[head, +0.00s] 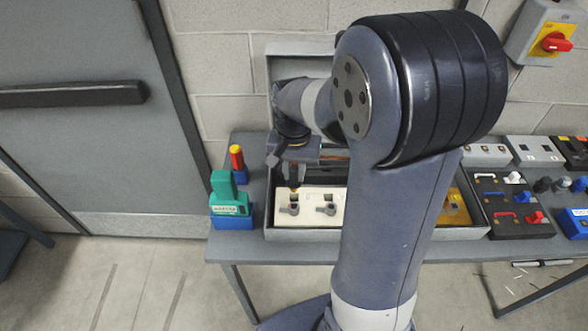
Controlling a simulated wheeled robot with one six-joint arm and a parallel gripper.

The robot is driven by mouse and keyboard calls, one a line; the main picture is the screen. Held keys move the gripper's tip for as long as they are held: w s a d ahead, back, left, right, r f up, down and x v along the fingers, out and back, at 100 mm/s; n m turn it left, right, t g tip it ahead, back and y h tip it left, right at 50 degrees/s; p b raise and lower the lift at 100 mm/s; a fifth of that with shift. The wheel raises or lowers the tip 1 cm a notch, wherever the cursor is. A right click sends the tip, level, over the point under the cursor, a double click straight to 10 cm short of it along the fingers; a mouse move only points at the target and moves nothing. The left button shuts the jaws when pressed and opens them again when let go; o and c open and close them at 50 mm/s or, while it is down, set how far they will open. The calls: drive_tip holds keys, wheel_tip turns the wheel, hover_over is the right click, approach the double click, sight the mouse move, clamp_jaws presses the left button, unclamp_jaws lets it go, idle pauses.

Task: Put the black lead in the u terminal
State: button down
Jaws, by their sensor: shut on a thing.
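My gripper (293,181) points down over the left end of a cream terminal block (310,218) inside an open grey box (375,234). It is shut on a small dark thing with an orange-brown tip, which looks like the black lead; the fingers hide most of it. The tip is close above or at the left terminal's opening; I cannot tell whether it is inside. Two terminals show, each with a dark square opening and a grey lever: a left one (290,209) and a right one (326,210). I cannot read which is u. My arm hides the block's right part.
A green and blue device (231,200) and a red-yellow button post (237,158) stand left of the box. A yellow part (455,209) shows in the box's right end. Switch panels (510,205) crowd the table's right. The box's raised lid stands behind my gripper.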

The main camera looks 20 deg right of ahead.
sight(294, 186)
drive_tip(key=shift+f+b, duration=0.85)
drive_tip(key=shift+f, duration=0.5)
drive_tip(key=shift+f, duration=0.2)
drive_tip(key=shift+f+b, duration=1.2)
drive_tip(key=shift+f, duration=0.25)
drive_tip(key=c, duration=1.2)
unclamp_jaws()
wheel_tip(294, 186, up, 11)
drive_tip(key=shift+f, duration=0.1)
